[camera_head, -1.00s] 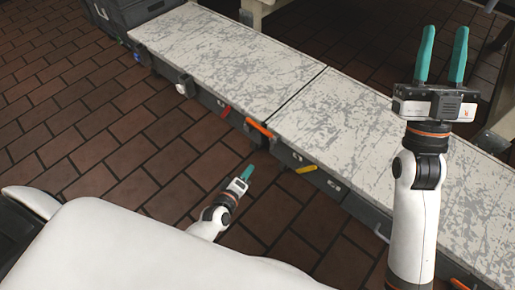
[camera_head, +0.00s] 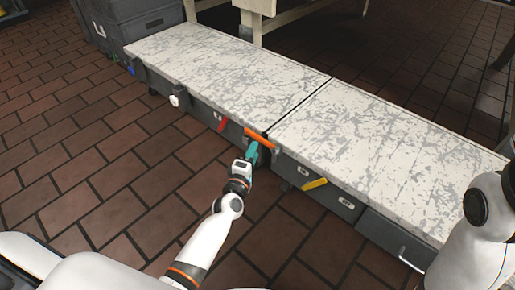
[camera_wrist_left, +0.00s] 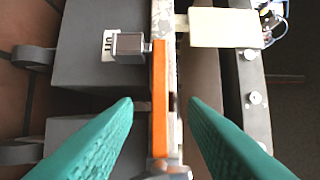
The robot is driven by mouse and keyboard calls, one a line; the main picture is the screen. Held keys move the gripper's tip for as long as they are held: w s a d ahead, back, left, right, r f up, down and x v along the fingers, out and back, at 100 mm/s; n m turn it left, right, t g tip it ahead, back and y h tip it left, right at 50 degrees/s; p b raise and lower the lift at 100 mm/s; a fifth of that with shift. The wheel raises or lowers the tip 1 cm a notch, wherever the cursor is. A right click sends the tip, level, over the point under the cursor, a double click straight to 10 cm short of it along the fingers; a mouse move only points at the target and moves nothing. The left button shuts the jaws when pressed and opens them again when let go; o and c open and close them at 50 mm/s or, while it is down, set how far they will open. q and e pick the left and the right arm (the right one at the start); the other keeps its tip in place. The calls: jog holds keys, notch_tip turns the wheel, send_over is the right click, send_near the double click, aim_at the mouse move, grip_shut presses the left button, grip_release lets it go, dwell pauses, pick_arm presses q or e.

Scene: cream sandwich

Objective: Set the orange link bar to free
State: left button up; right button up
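The orange link bar (camera_head: 259,138) is on the front side of the low bench, at the seam between its two sections. In the left wrist view the orange link bar (camera_wrist_left: 160,85) runs upright down the middle of the picture. My left gripper (camera_head: 252,152) is at the bar, its teal fingers overlapping the bar's lower edge in the head view. In the left wrist view the left gripper (camera_wrist_left: 160,102) is open, one finger on each side of the bar, with a visible gap on both sides. My right gripper is out of view; only part of its arm shows at the right edge.
The bench has a scuffed pale top (camera_head: 225,70). A red handle (camera_head: 221,123) and a yellow handle (camera_head: 315,184) sit on its front either side of the bar. Grey cases (camera_head: 130,20) stand at the far left end. The brick floor in front is clear.

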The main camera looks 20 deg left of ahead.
aim_at(259, 141)
pick_arm(q)
jog(key=shift+w+a+b, duration=0.1)
jog(key=shift+w+b, duration=0.55)
jog(key=shift+w, duration=1.65)
grip_shut()
